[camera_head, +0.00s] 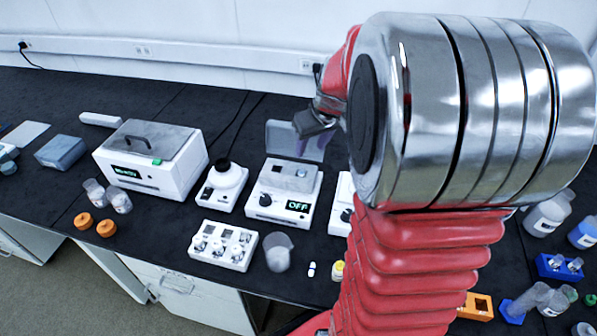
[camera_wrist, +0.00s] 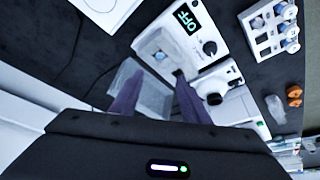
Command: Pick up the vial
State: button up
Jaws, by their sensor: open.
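Several small clear vials stand in a white rack (camera_head: 222,245) near the front edge of the bench in the head view. The rack also shows at the upper right of the wrist view (camera_wrist: 262,30). I cannot tell which vial is meant. My gripper (camera_head: 312,148) is beyond the rack, above the back of the bench near the device reading OFF. In the wrist view its two purple fingers (camera_wrist: 158,74) are apart with nothing held between them. A clear panel or box (camera_wrist: 150,95) shows behind the fingers. My arm hides part of the bench at the right.
The OFF device (camera_head: 283,195) has a clear block on top. A white knob device (camera_head: 222,185), a heating bath (camera_head: 150,160), a clear beaker (camera_head: 278,252) and a small yellow-capped container (camera_head: 338,271) stand nearby. Orange rings (camera_head: 94,224) lie left. Bottles (camera_head: 548,214) stand right.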

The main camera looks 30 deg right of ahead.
send_over(301, 168)
jog(key=s, duration=0.3)
notch_tip(301, 168, down, 8)
jog(key=shift+a+r, duration=0.15)
jog(key=shift+w, duration=0.15)
jog(key=shift+x, duration=2.7)
jog(key=shift+w, duration=0.1)
jog(key=shift+c, duration=0.4)
grip_shut()
